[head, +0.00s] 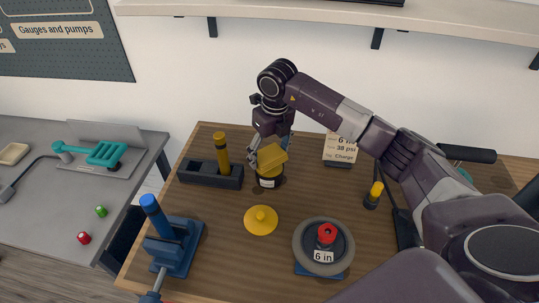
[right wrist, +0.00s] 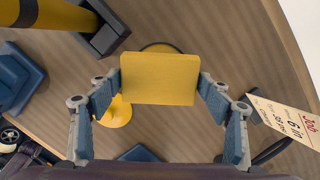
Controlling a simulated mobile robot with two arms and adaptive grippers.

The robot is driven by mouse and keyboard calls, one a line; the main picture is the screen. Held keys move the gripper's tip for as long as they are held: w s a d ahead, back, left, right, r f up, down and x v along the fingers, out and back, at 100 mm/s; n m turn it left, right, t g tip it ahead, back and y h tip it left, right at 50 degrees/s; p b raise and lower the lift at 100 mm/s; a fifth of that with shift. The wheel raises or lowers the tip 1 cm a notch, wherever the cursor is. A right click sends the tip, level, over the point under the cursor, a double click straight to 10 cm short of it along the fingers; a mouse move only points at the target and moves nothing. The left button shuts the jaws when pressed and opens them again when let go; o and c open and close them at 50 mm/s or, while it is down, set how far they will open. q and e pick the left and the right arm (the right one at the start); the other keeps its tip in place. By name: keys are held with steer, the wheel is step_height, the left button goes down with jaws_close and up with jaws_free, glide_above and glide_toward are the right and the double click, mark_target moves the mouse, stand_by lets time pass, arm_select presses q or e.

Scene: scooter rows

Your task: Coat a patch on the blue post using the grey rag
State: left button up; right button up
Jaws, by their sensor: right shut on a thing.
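My right gripper (head: 268,137) is shut on a yellow block-shaped pad (head: 272,157), also between its fingers in the right wrist view (right wrist: 160,78). The pad is right above a dark jar (head: 267,182) with a pale label and hides its top; I cannot tell whether they touch. The blue post (head: 156,215) leans slightly on a blue base (head: 189,262) at the table's left front, apart from the gripper. No patch of coating can be made out on it. No grey rag shows in either view. My left gripper is not in view.
A yellow lid with a knob (head: 261,219) lies in front of the jar. A black holder (head: 200,175) with a yellow cylinder (head: 222,150) stands left of it. A card (head: 341,148) stands at the back.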

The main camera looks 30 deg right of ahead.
mark_target(268, 153)
steer(key=shift+r+p, duration=1.1)
steer(key=shift+r, duration=1.15)
